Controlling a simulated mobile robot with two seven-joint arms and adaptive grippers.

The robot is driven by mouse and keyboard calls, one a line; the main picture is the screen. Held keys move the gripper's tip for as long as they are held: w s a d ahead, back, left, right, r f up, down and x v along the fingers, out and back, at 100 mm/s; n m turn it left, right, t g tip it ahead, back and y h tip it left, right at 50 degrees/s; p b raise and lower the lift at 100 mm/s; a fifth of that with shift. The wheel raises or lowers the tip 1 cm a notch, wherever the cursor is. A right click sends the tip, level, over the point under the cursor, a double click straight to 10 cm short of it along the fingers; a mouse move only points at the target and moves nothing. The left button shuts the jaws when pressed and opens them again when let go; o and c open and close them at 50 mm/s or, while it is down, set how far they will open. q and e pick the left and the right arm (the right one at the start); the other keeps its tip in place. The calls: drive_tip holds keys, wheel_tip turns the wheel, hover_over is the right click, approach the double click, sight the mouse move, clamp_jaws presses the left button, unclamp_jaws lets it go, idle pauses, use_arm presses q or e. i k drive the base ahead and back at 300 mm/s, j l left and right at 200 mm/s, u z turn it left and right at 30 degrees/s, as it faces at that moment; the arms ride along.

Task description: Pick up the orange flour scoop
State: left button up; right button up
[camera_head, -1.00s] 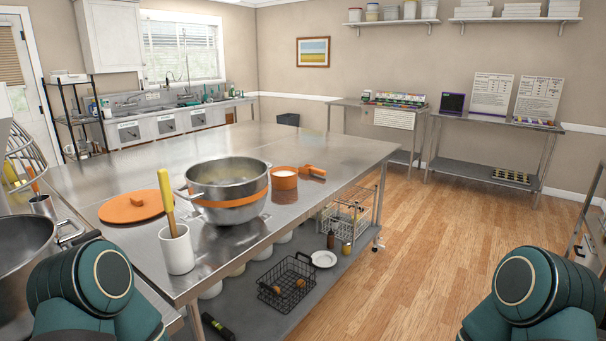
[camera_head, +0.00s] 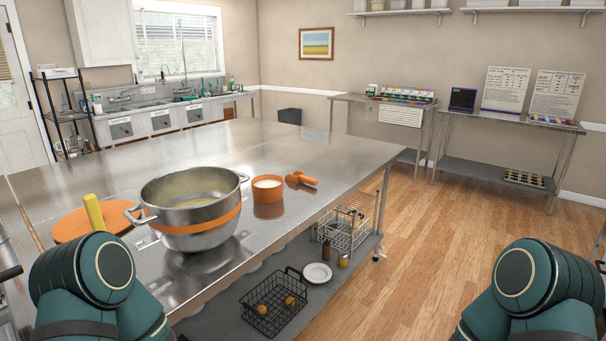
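An orange flour scoop (camera_head: 301,179) lies on the steel table (camera_head: 290,148), close to its right edge. It is just right of an orange cup of white powder (camera_head: 268,190). From here I see the scoop's handle pointing to the lower right; whether anything is in it is too small to tell. Both my arms show only as teal links at the bottom left and bottom right, well short of the scoop. Neither gripper is in the picture.
A large steel bowl with an orange band (camera_head: 192,218) stands left of the cup. An orange lid (camera_head: 92,224) and a yellow handle (camera_head: 94,211) are at the left. A black wire basket (camera_head: 272,304) sits on the lower shelf. The wooden floor (camera_head: 425,235) to the right is clear.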

sight(297, 177)
drive_tip(key=i+l, duration=0.35)
drive_tip(key=i, duration=0.15)
drive_tip(key=i+l, duration=0.35)
drive_tip(key=i, duration=0.2)
drive_tip(key=j+u, duration=0.05)
